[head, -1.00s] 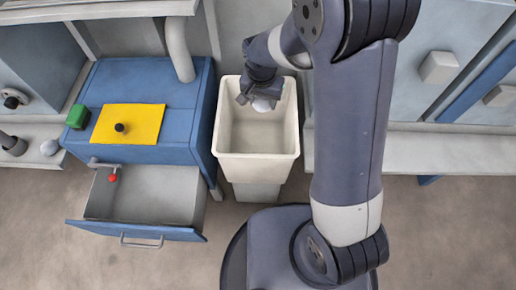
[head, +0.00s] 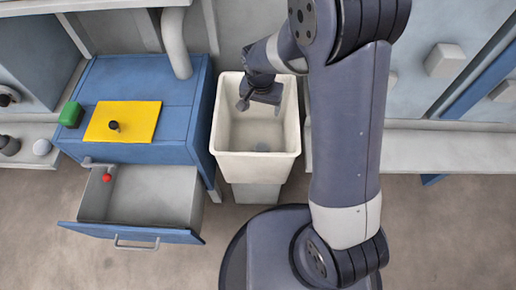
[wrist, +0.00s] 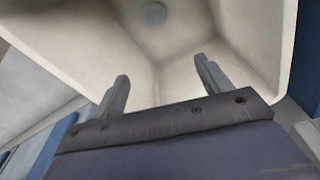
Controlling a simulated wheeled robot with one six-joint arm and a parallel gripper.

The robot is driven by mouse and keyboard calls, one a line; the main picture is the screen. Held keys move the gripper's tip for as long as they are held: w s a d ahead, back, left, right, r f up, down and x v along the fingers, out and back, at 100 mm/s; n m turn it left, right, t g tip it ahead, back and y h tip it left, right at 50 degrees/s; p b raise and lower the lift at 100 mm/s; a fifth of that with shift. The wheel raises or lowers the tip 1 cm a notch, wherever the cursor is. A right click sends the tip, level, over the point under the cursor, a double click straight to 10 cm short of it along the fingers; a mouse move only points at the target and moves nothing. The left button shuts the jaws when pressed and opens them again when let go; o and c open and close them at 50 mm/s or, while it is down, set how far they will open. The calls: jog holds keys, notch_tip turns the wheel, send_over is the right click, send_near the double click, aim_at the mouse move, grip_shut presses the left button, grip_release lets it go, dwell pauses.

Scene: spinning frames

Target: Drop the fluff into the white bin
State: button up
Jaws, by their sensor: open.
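The white bin (head: 255,167) stands in the middle of the head view, right of the blue cabinet. The fluff (head: 262,147), a small grey round piece, lies inside on the bin's floor. It also shows in the wrist view (wrist: 154,14), below and apart from the fingers. My gripper (head: 260,105) is over the bin's opening, pointing down, with its fingers spread and nothing between them. The two open fingers show in the wrist view (wrist: 161,72) against the bin's inner walls.
A blue cabinet (head: 142,142) has an open drawer (head: 150,195) with a red knob-like piece (head: 107,178). A yellow plate (head: 135,127) and green block (head: 71,114) sit on top. A shelf (head: 440,150) runs along the right.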

notch_tip(320, 180, up, 11)
jog(key=s+p, duration=0.1)
jog(key=p, duration=0.1)
jog(key=shift+s+a+p, duration=0.15)
jog(key=shift+a+p, duration=0.05)
jog(key=shift+p, duration=0.1)
jog(key=shift+f, duration=0.2)
notch_tip(320, 180, down, 11)
jog(key=w+b, duration=0.1)
jog(key=b, duration=0.2)
notch_tip(320, 180, up, 6)
jog(key=p, duration=0.4)
jog(key=shift+w+d+p, duration=0.15)
jog(key=shift+d+p, duration=0.05)
jog(key=shift+p, duration=0.15)
